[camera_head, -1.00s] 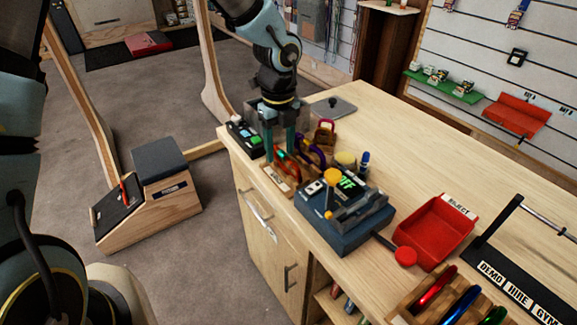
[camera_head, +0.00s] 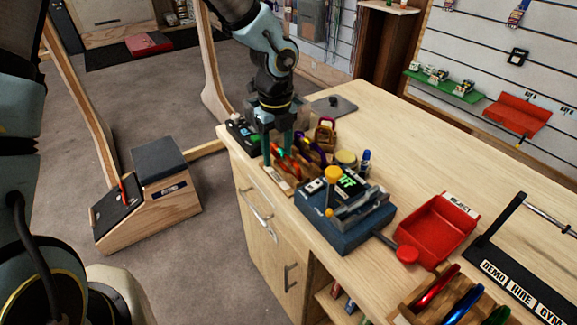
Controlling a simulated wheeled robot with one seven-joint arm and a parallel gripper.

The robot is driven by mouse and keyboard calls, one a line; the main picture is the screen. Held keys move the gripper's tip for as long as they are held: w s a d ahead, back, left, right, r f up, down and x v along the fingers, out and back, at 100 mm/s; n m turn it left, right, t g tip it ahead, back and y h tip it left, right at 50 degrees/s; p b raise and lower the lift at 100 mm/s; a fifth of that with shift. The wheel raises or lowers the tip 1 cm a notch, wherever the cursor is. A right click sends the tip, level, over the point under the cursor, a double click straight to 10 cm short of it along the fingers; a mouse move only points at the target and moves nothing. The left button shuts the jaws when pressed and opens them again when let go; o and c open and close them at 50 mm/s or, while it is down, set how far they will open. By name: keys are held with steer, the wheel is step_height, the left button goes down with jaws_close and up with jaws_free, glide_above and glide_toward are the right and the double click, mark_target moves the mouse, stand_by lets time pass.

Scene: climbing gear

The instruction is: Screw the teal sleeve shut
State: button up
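A small wooden rack (camera_head: 276,180) on the near left part of the bench holds several carabiners, among them a red one (camera_head: 286,163) and a purple one (camera_head: 316,153). The fingers and the gripper body hide part of the rack.
A dark blue test device (camera_head: 345,232) with a yellow knob stands right of the rack. A black box with buttons (camera_head: 243,137) and small wooden holder (camera_head: 325,135) flank the gripper.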

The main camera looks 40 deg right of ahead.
steer(key=shift+f+b, duration=0.4)
steer(key=shift+f, duration=0.35)
steer(key=shift+d, duration=0.7)
steer(key=shift+r+p, duration=0.15)
steer(key=shift+p, duration=0.15)
steer(key=shift+r+p, duration=0.7)
steer(key=shift+r, duration=0.6)
steer(key=shift+w+a, duration=0.1)
steer(key=shift+a, duration=0.65)
